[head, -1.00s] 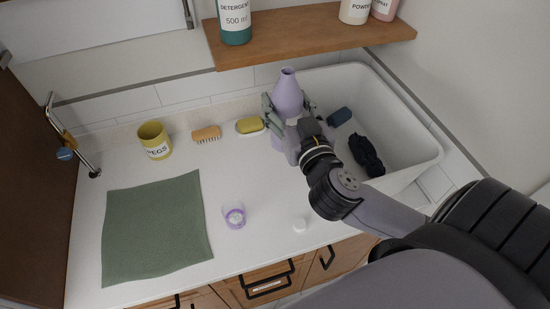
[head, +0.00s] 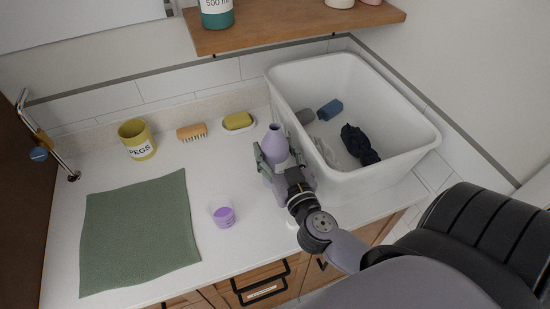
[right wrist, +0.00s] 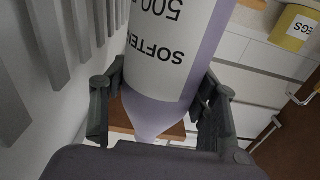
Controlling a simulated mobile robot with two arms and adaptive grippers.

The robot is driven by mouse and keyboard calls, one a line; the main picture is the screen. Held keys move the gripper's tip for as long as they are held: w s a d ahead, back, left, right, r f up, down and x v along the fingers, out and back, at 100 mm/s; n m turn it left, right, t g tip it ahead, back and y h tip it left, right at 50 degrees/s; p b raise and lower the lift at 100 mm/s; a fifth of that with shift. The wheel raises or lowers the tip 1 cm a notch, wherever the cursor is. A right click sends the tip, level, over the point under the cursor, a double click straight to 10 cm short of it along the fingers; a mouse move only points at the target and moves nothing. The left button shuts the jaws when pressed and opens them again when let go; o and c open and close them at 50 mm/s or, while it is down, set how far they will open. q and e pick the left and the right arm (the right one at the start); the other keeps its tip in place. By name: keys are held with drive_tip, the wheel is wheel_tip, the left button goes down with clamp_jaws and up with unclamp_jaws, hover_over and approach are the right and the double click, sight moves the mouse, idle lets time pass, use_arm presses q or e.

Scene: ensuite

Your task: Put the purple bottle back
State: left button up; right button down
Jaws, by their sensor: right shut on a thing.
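The purple bottle (head: 275,143) stands upright, neck up, at the front left side of the white basin. My right gripper (head: 276,163) is shut around its body. In the right wrist view the bottle (right wrist: 165,60) sits between the two fingers, its "SOFTENER 500" label upside down in the picture. Its base is hidden by the gripper, so I cannot tell whether it touches the counter. The wooden shelf (head: 290,30) is above and behind, with a teal detergent bottle (head: 216,12) on its left part. My left gripper is not in view.
A clear cup with purple liquid (head: 223,216) stands left of the gripper; a small white cap (head: 292,224) is partly hidden by my arm. The basin (head: 410,150) holds dark cloth items. A pegs pot (head: 137,139), brush (head: 192,132), soap dish (head: 238,121) and green cloth (head: 140,235) lie leftward.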

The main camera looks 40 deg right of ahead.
drive_tip(key=shift+f, duration=0.85)
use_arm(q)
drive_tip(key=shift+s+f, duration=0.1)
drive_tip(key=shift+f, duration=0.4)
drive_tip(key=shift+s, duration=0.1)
use_arm(e)
drive_tip(key=shift+f, duration=0.1)
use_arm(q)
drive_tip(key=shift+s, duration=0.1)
use_arm(e)
drive_tip(key=c, duration=0.6)
unclamp_jaws()
drive_tip(key=shift+s, duration=0.15)
use_arm(q)
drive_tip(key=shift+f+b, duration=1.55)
drive_tip(key=shift+b, duration=0.15)
use_arm(e)
drive_tip(key=v, duration=1.1)
drive_tip(key=shift+s+a, duration=0.2)
drive_tip(key=shift+s, duration=0.15)
